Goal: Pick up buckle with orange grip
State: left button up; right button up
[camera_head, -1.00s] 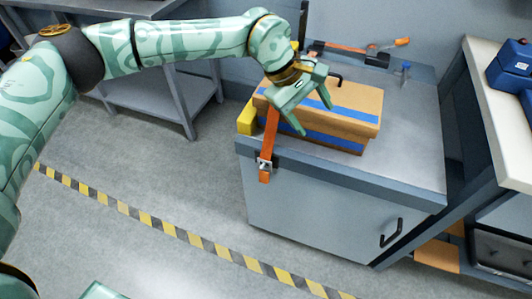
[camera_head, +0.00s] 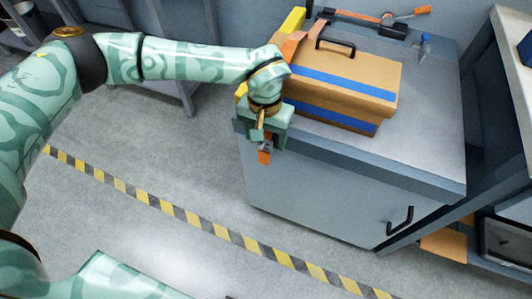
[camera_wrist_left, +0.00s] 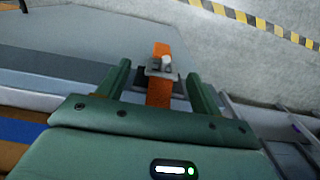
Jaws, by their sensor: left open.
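An orange strap hangs over the front left edge of the grey cabinet, with a small metal buckle (camera_head: 266,148) near its lower end. In the left wrist view the metal buckle (camera_wrist_left: 161,66) and its orange tail lie between the two green fingers. My left gripper (camera_head: 265,142) is open over the strap and hides most of it in the head view. The fingers (camera_wrist_left: 158,80) stand apart on either side, with gaps to the strap. At the back of the cabinet top lies a dark ratchet buckle (camera_head: 394,25) with an orange grip (camera_head: 421,11). My right gripper is out of view.
A tan case (camera_head: 345,75) with blue bands and a black handle sits on the grey cabinet (camera_head: 425,140). Open floor lies left of the cabinet, crossed by yellow-black tape (camera_head: 180,215).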

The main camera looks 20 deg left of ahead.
aim_at(264, 143)
pick_arm(q)
notch_tip(264, 143, down, 4)
jog(key=shift+a+r+b, duration=0.1)
jog(key=shift+a+b, duration=0.05)
jog(key=shift+b, duration=1.05)
jog(key=shift+w+f+b, duration=0.15)
jog(key=shift+f+b, duration=0.25)
jog(key=shift+f, duration=0.5)
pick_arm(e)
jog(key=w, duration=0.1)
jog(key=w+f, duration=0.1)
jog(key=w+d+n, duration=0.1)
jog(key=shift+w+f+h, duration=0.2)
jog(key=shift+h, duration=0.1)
pick_arm(q)
jog(key=c, duration=1.1)
